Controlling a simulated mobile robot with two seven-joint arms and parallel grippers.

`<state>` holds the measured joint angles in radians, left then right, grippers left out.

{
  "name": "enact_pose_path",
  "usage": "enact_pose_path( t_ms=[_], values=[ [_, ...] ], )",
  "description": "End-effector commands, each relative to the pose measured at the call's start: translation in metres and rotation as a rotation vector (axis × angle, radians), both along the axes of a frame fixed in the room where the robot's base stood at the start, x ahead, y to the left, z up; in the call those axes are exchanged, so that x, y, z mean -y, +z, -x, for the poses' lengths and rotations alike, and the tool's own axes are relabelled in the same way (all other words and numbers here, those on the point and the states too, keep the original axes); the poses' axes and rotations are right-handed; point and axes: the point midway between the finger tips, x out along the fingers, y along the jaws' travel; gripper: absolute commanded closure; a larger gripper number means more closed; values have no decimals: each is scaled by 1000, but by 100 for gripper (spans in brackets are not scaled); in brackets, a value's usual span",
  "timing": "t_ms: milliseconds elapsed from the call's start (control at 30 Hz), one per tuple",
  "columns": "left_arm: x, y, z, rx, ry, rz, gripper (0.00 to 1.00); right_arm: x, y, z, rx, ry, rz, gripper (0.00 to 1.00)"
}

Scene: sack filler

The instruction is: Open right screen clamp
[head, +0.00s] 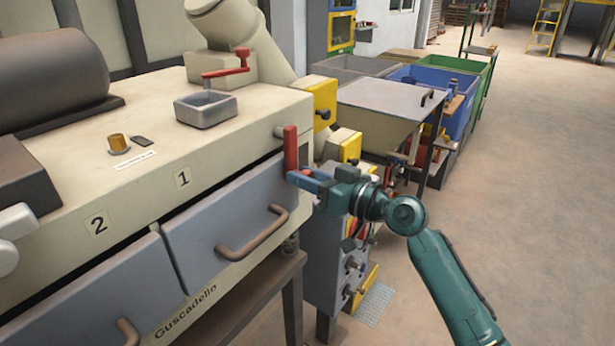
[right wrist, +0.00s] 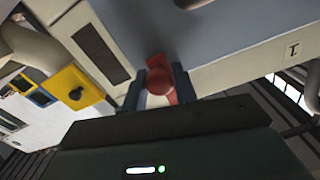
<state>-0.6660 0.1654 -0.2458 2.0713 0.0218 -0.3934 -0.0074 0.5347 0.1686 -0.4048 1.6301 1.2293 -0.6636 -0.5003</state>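The right screen clamp is a red upright lever (head: 291,150) at the right end of the machine's front, beside the grey drawer-like screen marked 1 (head: 215,215). In the right wrist view the red clamp (right wrist: 160,80) lies between the two blue fingers. My right gripper (head: 308,181) is at the lower end of the lever. Its fingers stand apart on either side of the red part, with a small gap showing on the left; firm contact cannot be made out. My left gripper is not in view.
The screen's brown handle (head: 253,234) juts out left of my gripper. A yellow box (head: 345,145) and a grey control panel (head: 325,265) stand close behind and below. A grey-lidded bin (head: 375,105) is beyond. Open floor (head: 535,190) lies to the right.

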Motion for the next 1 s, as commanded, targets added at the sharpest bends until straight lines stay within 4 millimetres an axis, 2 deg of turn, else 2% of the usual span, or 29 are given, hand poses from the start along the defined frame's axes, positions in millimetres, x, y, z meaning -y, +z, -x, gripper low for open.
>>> enact_pose_path(
  t_ms=[33,333,733,1000],
  values=[
    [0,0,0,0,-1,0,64,0,0,0,0,0,0,77],
    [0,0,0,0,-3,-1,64,0,0,0,-1,-1,0,100],
    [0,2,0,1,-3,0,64,0,0,0,-19,-2,-13,100],
    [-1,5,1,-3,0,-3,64,-1,1,0,-128,-2,-93,100]
  ],
)
